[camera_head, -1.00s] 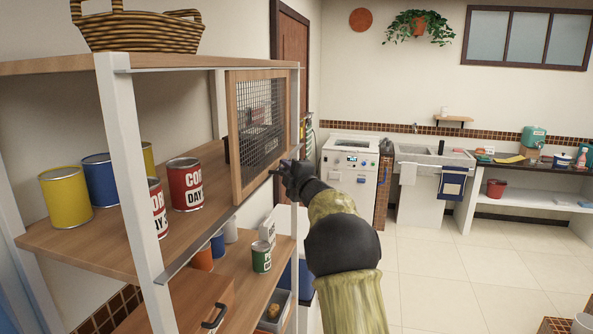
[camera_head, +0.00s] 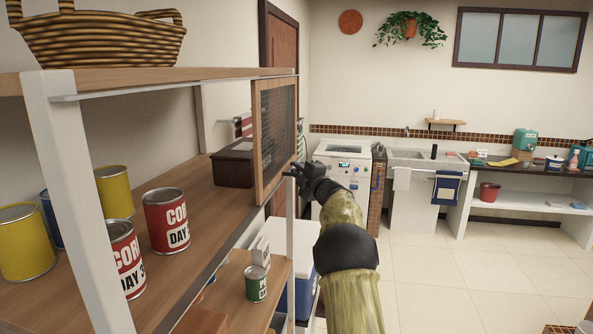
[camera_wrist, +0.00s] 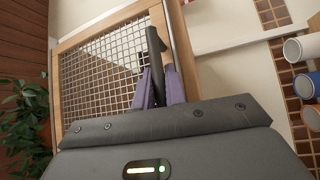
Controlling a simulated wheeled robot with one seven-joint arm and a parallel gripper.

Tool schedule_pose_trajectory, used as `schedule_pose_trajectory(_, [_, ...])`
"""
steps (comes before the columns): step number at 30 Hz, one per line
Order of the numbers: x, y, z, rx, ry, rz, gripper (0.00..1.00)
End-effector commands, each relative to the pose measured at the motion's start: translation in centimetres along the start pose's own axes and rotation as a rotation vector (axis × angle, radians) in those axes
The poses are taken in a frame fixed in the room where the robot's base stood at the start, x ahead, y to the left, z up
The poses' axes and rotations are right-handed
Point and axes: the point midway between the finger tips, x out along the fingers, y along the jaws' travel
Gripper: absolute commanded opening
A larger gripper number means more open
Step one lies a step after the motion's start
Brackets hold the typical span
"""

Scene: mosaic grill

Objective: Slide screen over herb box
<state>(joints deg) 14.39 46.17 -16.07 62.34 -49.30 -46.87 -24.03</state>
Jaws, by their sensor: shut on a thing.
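The screen (camera_head: 258,140) is a wood-framed wire mesh panel standing upright at the far end of the shelf front, under the top board. The herb box looks to be the dark brown box (camera_head: 233,165) on the middle shelf; its right part is hidden behind the screen. My gripper (camera_head: 296,172) is at the screen's near-right side, at its outer face. In the wrist view, my purple fingers (camera_wrist: 160,88) are shut on a dark upright handle (camera_wrist: 156,52) by the frame's edge. The screen's mesh (camera_wrist: 100,72) fills the view's upper left.
Red cans (camera_head: 167,222) and yellow cans (camera_head: 114,192) stand on the middle shelf's near part. A white post (camera_head: 80,200) rises at the front left. A green can (camera_head: 256,284) is on the lower shelf.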

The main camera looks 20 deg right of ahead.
Motion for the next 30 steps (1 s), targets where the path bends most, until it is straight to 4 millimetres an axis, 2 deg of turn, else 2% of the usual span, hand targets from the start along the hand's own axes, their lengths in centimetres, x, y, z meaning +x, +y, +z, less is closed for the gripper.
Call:
schedule_pose_trajectory(5, [0.0,0.4,0.1,-0.002,-0.005,0.006,0.00])
schedule_pose_trajectory(6, [-0.1,0.4,0.2,-0.002,-0.006,0.006,0.18])
schedule_pose_trajectory(9, [-0.2,0.5,0.4,-0.003,-0.009,0.006,0.34])
schedule_pose_trajectory(22, [-0.8,0.3,0.4,-0.003,-0.008,0.005,0.34])
schedule_pose_trajectory(30, [-4.5,0.1,0.7,-0.004,-0.013,0.006,0.34])
